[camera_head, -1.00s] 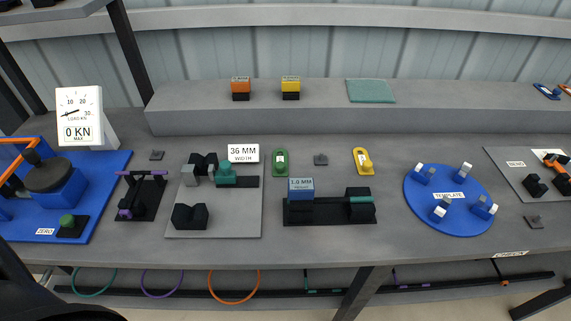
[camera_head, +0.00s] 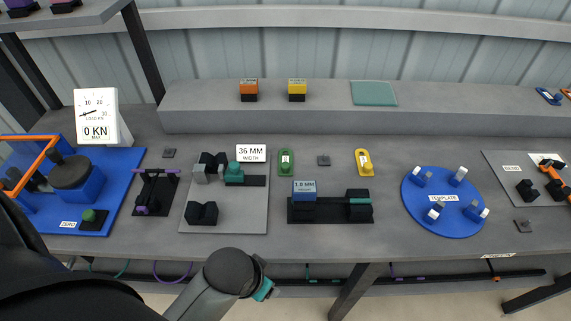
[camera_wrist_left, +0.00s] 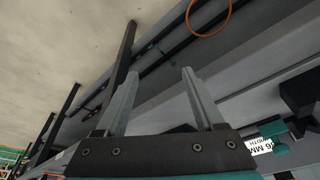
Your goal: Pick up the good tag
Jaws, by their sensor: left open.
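A green tag (camera_head: 286,162) with a small white label lies on the grey bench, right of the 36 MM sign. A yellow tag (camera_head: 363,162) lies farther right. The writing on both is too small to read, so I cannot tell which says good. My left arm comes in from the lower left of the head view and ends below the bench's front edge; its fingers are hidden there. In the left wrist view my left gripper (camera_wrist_left: 160,75) is open, with nothing between its fingers. No tag is clear in that view. My right gripper is not in view.
Behind the green tag is a raised ledge (camera_head: 330,121). A 1.8 MM block fixture (camera_head: 330,216) stands in front of the tags, and a grey plate with black V-blocks (camera_head: 247,210) stands left. A blue template disc (camera_head: 443,225) is at right.

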